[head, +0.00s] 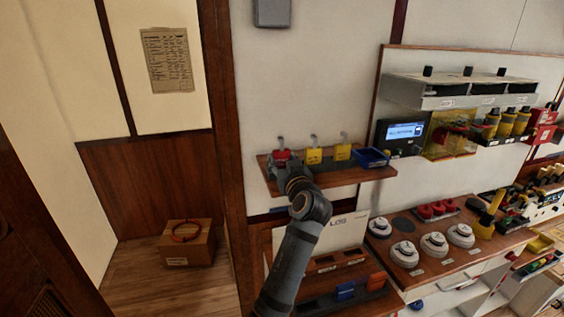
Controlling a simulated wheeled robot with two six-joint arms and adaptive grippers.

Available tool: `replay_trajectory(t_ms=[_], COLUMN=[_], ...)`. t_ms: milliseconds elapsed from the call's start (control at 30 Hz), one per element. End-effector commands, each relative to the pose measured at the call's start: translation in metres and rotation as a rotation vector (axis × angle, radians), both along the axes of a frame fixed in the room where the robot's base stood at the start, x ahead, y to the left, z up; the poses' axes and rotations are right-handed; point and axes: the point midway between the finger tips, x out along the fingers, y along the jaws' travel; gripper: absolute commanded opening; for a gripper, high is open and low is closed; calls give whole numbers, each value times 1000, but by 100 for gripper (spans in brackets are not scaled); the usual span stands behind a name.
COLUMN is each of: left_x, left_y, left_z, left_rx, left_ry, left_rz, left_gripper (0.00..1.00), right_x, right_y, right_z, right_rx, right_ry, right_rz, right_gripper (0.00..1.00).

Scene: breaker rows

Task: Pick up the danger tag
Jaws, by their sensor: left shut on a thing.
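A small wooden shelf (335,178) on the wall carries a row of hanging tags. A red tag (281,155), which looks like the danger tag, is at its left end. Two yellow tags (314,156) (342,152) stand to its right. My left gripper (279,165) is at the left end of the shelf, shut on the red tag, with the wrist hiding part of the tag and the shelf behind. The tag still appears at its place in the row. My right gripper is not in view.
A blue tray (373,157) sits at the shelf's right end. Below right, a wooden counter (400,258) holds white round devices (434,245) and red parts. A panel with a lit screen (403,132) is at right. A cardboard box (187,243) stands on the floor at left.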

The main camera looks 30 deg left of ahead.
Motion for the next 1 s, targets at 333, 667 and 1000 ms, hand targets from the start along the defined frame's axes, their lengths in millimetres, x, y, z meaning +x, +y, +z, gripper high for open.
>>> replay_trajectory(t_ms=[333, 667, 1000], left_x=[0, -1, 0], left_y=[0, 0, 0], left_z=[16, 109, 174], left_rx=[-4, -2, -2], left_ry=[0, -7, 1], left_rz=[1, 0, 0], left_gripper=[15, 15, 15], right_x=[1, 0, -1], right_y=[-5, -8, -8], right_z=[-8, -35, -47], right_rx=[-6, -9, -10], right_ry=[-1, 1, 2], right_rz=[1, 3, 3], right_gripper=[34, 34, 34])
